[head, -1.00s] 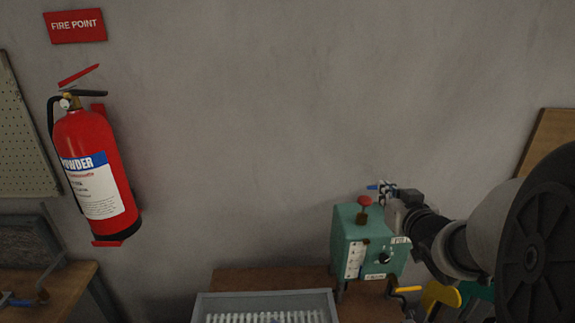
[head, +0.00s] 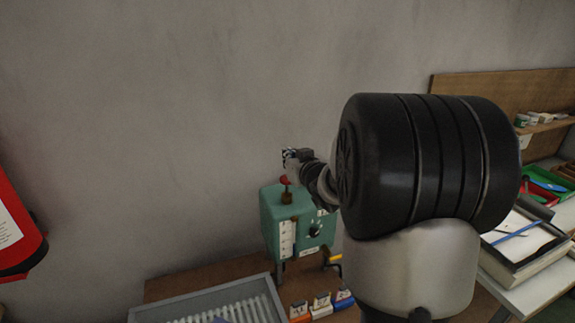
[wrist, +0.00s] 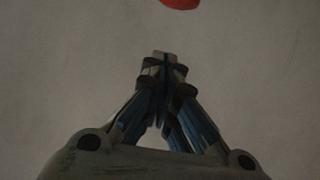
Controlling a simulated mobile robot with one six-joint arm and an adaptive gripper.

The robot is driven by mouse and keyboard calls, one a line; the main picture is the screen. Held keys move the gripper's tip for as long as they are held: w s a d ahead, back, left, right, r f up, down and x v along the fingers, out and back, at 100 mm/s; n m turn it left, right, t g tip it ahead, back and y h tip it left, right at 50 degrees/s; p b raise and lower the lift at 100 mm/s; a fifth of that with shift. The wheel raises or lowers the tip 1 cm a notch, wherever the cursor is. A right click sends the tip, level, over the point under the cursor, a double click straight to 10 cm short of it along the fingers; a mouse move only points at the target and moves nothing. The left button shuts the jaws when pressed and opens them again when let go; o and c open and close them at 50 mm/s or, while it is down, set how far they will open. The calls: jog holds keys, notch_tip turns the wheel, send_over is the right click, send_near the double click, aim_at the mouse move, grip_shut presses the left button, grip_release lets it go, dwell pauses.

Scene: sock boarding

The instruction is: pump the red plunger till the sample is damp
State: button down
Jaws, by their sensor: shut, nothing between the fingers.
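The red plunger (head: 284,180) stands up from the top of a green box (head: 272,212) with a white scale strip and a dark knob on its front. In the wrist view only part of the red plunger top (wrist: 181,3) shows, at the upper edge, beyond my fingertips. My gripper (head: 288,154) is just above and slightly behind the plunger in the head view; I cannot tell whether it touches. In the wrist view my gripper (wrist: 160,58) has its fingers together, with nothing between them. I cannot make out the sample.
A grey tray with white ribs (head: 232,303) lies in front of the box. Several small coloured blocks (head: 320,304) sit beside it. A fire extinguisher (head: 14,235) hangs at the left. A shelf (head: 548,126) and trays are at the right. The wall is close behind.

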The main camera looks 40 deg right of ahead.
aim_at(287, 186)
jog(key=shift+s+f+b, duration=0.1)
jog(key=shift+f+b, duration=0.45)
jog(key=shift+f, duration=1.4)
notch_tip(287, 186, down, 4)
jog(key=b, duration=0.3)
jog(key=shift+r, duration=0.15)
